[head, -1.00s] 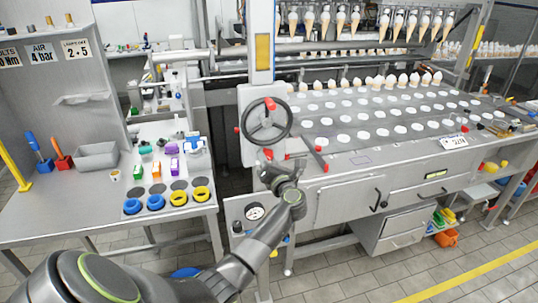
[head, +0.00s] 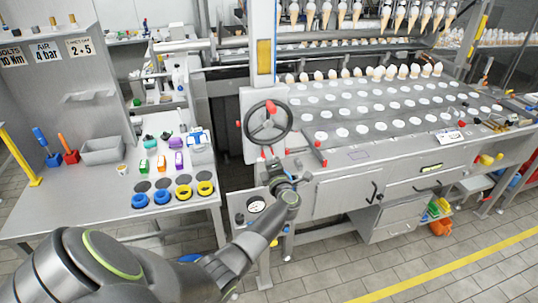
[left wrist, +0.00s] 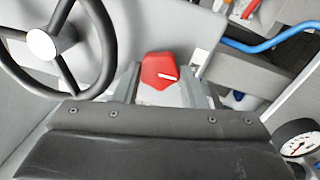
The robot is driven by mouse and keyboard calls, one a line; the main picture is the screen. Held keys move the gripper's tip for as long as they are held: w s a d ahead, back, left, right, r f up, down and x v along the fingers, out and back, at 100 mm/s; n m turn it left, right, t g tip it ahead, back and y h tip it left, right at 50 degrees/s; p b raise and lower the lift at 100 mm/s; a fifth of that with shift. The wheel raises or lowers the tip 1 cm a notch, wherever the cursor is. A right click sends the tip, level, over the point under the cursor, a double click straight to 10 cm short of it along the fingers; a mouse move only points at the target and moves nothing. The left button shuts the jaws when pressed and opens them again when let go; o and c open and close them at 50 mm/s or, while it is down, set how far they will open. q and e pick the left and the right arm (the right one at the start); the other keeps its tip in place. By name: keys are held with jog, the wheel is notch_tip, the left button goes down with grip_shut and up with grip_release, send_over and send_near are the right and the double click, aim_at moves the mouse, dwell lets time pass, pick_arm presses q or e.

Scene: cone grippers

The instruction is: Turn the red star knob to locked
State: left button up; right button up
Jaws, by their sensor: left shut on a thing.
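The red star knob (left wrist: 158,70) sits on a grey panel in the left wrist view, with a white pointer line on its face that lies nearly level, tilted slightly. My left gripper (left wrist: 163,88) has one finger on each side of the knob and is shut on it. In the head view the left gripper (head: 270,167) is at the machine's front, just below the black handwheel (head: 268,122). There the knob is mostly hidden by the gripper. A small white label (left wrist: 200,57) is beside the knob. My right gripper is not in view.
The handwheel's rim is close to my left gripper. A red-handled lever (head: 315,153) is to its right and a round gauge (head: 256,205) below it. A bench (head: 95,205) with rings, small boxes and a grey bin stands at left.

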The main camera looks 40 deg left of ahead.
pick_arm(q)
jog(key=shift+m, duration=0.3)
jog(key=o, duration=1)
jog(key=b+v, duration=0.4)
jog(key=v, duration=1.3)
jog(key=shift+s+d+f, duration=0.1)
jog(key=shift+s+d, duration=0.05)
jog(key=shift+f, duration=0.1)
